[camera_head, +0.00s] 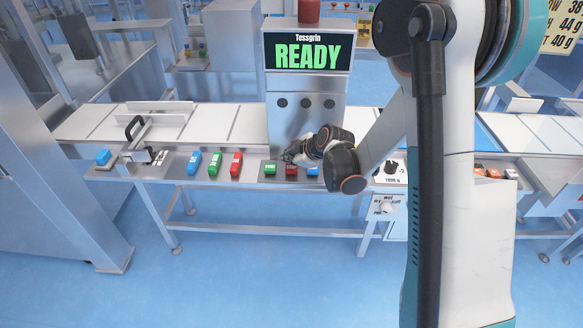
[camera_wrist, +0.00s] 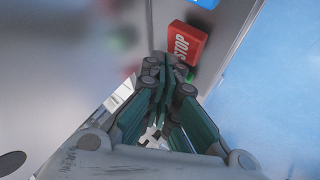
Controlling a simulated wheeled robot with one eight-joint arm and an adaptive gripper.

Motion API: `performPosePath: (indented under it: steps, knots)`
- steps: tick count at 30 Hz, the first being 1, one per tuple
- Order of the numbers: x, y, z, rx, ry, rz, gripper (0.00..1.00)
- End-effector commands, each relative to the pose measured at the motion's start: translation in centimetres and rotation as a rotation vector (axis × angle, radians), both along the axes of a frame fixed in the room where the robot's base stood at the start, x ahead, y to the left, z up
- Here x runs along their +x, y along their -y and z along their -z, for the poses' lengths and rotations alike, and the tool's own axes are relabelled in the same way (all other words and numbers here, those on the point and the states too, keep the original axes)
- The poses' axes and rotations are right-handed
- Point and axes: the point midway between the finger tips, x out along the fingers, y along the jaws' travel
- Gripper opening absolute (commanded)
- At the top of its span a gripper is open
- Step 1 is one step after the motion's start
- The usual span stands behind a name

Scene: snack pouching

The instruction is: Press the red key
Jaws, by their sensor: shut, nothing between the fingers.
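The red key (camera_head: 291,170) sits on the front ledge of the bench, between a green key (camera_head: 270,169) and a blue key (camera_head: 312,171). In the wrist view the red key (camera_wrist: 187,43) reads "STOP" and lies just beyond my fingertips, slightly right of them. My gripper (camera_head: 289,156) is shut and empty, with its tips above or at the back edge of the red key in the head view. In the wrist view my gripper (camera_wrist: 166,66) has its fingers together. I cannot tell whether the tips touch the key.
A screen (camera_head: 307,53) reading "READY" stands behind the keys on a metal cabinet (camera_head: 305,115). Blue (camera_head: 194,163), green (camera_head: 215,164) and red (camera_head: 236,164) pouches lie left of the keys. A black-handled device (camera_head: 137,135) stands further left.

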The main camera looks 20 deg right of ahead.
Motion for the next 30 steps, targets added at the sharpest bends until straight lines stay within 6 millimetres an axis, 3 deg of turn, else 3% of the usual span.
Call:
performPosePath:
  steps: [30]
  knots:
    - [-0.01, 0.0, 0.93, 0.0, 0.0, 0.0, 0.0]
